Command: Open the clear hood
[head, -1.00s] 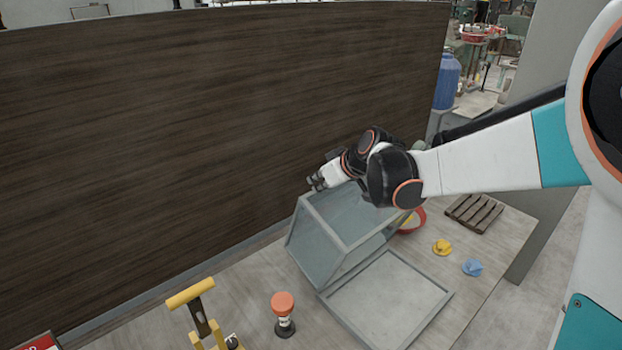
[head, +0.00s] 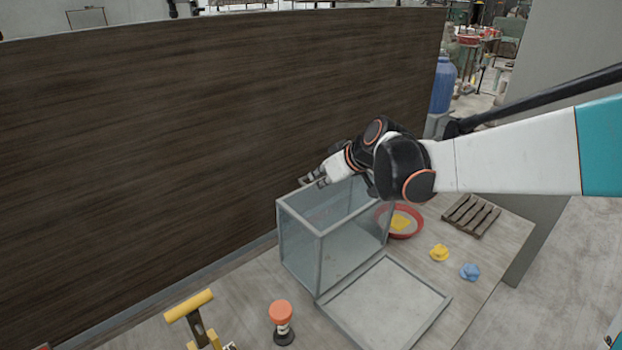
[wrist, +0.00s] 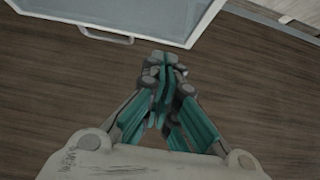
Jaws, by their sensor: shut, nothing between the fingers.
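The clear hood (head: 319,237) is a box of see-through panels in a grey frame. In the head view it stands swung back behind its flat grey-rimmed base (head: 425,325), and the base lies uncovered. In the wrist view a hood panel (wrist: 165,14) with a grey handle (wrist: 105,36) shows at the top. My gripper (head: 310,182) is over the far upper edge of the hood, near the dark wall. In the wrist view my gripper (wrist: 163,68) is shut and empty, apart from the handle. My arm hides part of the hood's right upper side.
A dark wooden wall (head: 150,130) rises behind the table. A red bowl (head: 411,229) with yellow trimmings, a small pallet (head: 470,216), and yellow (head: 439,253) and blue (head: 469,271) lumps lie right. An orange-topped knob (head: 281,312) and yellow-handled tool (head: 189,306) stand in front.

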